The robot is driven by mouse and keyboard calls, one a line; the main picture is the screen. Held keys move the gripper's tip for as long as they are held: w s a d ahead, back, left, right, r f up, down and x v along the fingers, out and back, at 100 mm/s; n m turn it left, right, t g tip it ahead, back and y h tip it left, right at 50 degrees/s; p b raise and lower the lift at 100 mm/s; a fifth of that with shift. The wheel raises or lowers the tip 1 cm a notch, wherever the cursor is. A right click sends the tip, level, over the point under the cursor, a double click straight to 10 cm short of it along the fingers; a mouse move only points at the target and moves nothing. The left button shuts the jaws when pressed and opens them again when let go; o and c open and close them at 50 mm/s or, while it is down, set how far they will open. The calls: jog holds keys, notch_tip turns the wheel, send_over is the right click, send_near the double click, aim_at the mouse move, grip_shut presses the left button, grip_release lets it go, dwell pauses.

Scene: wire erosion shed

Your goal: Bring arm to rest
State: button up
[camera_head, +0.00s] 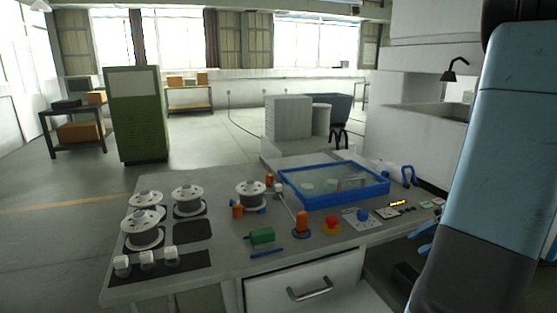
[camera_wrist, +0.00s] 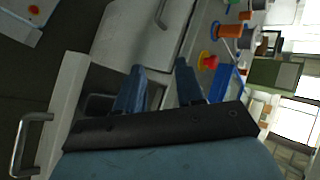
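My arm (camera_head: 497,160), light blue with a dark lower section, hangs down the right side of the head view, to the right of the workbench. My gripper (camera_wrist: 159,68) shows in the wrist view with two blue fingers standing apart and nothing between them. It is beside the bench front, near a white drawer (camera_wrist: 128,32) with a metal handle. In the head view the gripper is mostly hidden behind the arm. Small blue pieces at the bench's right edge may be its fingers, but I cannot tell for sure.
The workbench (camera_head: 215,262) carries white spools (camera_head: 145,228), a blue-framed tank (camera_head: 335,203), a red button (camera_head: 332,223) and a green part (camera_head: 262,237). A drawer handle (camera_head: 310,290) juts from its front. A white machine (camera_head: 415,110) stands behind.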

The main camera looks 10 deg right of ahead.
jog(key=s+a+r+n+h, duration=0.2)
jog(key=a+r+n+h, duration=0.1)
jog(key=a+r, duration=0.5)
jog(key=s+a+r+n+t+h, duration=0.1)
jog(key=a+r+n+h, duration=0.3)
jog(key=a+r, duration=0.4)
jog(key=s+a+h, duration=0.1)
jog(key=a, duration=0.5)
jog(key=shift+s+a, duration=0.4)
jog(key=shift+d, duration=0.1)
